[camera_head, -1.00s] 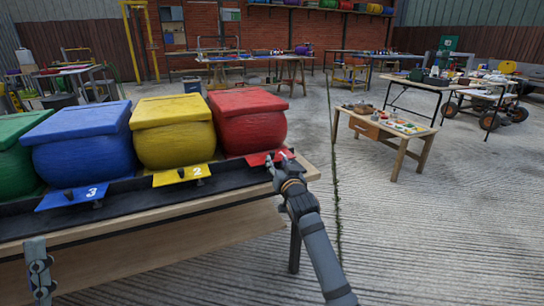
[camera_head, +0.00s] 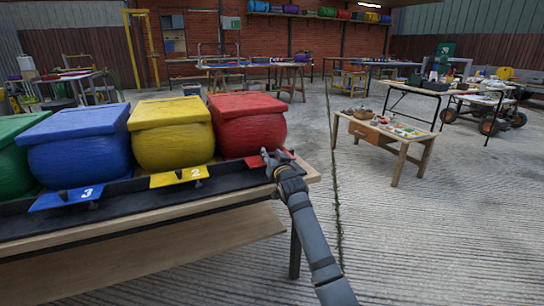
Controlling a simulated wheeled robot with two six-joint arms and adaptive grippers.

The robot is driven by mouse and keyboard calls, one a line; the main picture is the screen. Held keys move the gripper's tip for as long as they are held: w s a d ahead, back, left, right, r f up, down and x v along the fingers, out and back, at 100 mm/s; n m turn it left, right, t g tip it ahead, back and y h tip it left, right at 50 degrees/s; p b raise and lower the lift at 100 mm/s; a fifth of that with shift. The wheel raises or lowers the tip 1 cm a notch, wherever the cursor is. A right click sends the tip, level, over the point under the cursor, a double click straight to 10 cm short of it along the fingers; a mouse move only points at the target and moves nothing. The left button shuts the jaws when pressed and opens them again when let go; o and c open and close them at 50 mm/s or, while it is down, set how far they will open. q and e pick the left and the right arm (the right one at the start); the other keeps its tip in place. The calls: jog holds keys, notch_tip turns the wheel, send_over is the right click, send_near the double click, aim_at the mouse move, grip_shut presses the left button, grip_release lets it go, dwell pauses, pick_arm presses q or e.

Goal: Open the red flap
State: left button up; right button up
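The red flap (camera_head: 253,161) sits at the front edge of the black tray, below the red bag-like container (camera_head: 248,126). Only its left part and a sliver at its right show; my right gripper covers the rest, including any knob. My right gripper (camera_head: 275,155) is at the flap, its fingers apart and pointing toward it. I cannot tell whether they touch it. My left gripper is out of view.
A yellow flap (camera_head: 178,177) numbered 2 and a blue flap (camera_head: 66,198) numbered 3 lie to the left, each with a dark knob. The black tray (camera_head: 130,190) rests on a wooden bench (camera_head: 150,220).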

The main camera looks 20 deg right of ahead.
grip_shut()
jog(key=shift+p, duration=0.3)
